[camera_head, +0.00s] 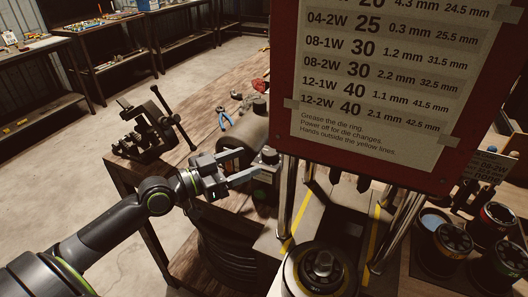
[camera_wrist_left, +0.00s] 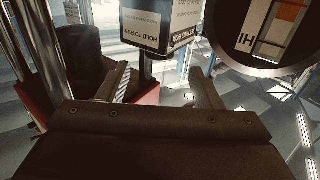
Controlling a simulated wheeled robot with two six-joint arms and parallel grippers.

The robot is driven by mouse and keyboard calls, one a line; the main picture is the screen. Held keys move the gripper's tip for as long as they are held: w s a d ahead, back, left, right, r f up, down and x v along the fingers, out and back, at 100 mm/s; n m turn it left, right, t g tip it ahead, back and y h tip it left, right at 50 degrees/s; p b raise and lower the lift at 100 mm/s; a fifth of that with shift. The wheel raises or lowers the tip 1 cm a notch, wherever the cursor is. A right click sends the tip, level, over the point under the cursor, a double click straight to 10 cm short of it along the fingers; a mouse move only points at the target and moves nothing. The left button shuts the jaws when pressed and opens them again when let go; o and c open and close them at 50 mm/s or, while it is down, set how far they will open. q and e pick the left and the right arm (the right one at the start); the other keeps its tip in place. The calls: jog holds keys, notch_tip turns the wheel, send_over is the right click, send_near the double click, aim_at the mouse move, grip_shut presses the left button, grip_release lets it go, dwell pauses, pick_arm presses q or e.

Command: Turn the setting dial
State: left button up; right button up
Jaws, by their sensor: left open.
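A small grey knob-like part (camera_head: 268,156), which may be the setting dial, sits on top of a dark box (camera_head: 264,190) left of the press posts. My left gripper (camera_head: 256,166) is open, with its fingers reaching right to the knob's near side. I cannot tell whether they touch it. In the left wrist view the fingers (camera_wrist_left: 163,92) are apart, with a labelled box (camera_wrist_left: 145,28) reading "HOLD TO RUN" beyond them. The dial's face and markings are not readable. My right gripper is not in view.
A red-framed chart (camera_head: 390,75) hides much of the machine behind it. Upright metal posts (camera_head: 286,195) stand close right of my gripper. A black vise-like tool (camera_head: 145,130) and blue pliers (camera_head: 225,118) lie on the wooden bench (camera_head: 205,100). Dark round dies (camera_head: 453,240) stand at right.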

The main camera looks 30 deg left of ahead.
aim_at(266, 157)
pick_arm(q)
jog(key=p+x, duration=0.1)
jog(key=x, duration=0.4)
jog(key=shift+r, duration=0.1)
jog(key=shift+w+d, duration=0.35)
jog(key=shift+w, duration=0.2)
jog(key=c, duration=1)
jog(key=shift+r+n+y+p, duration=0.1)
jog(key=shift+n+y+p, duration=0.2)
jog(key=shift+p, duration=0.75)
jog(key=n+y+p, duration=0.1)
jog(key=y+p, duration=0.1)
jog(key=p, duration=0.1)
jog(key=n+t+y+p, duration=0.1)
jog(key=y+p, duration=0.1)
jog(key=p, duration=0.2)
jog(key=n+t+y+p, duration=0.1)
jog(key=n+y+p, duration=0.1)
jog(key=p, duration=0.1)
jog(key=shift+s+d+r+y+p, duration=0.1)
jog(key=shift+s+d+y+p, duration=0.05)
jog(key=shift+d+y+p, duration=0.2)
jog(key=shift+f+n+y+p, duration=0.25)
jog(key=shift+n+y+p, duration=0.4)
jog(key=shift+p, duration=1.05)
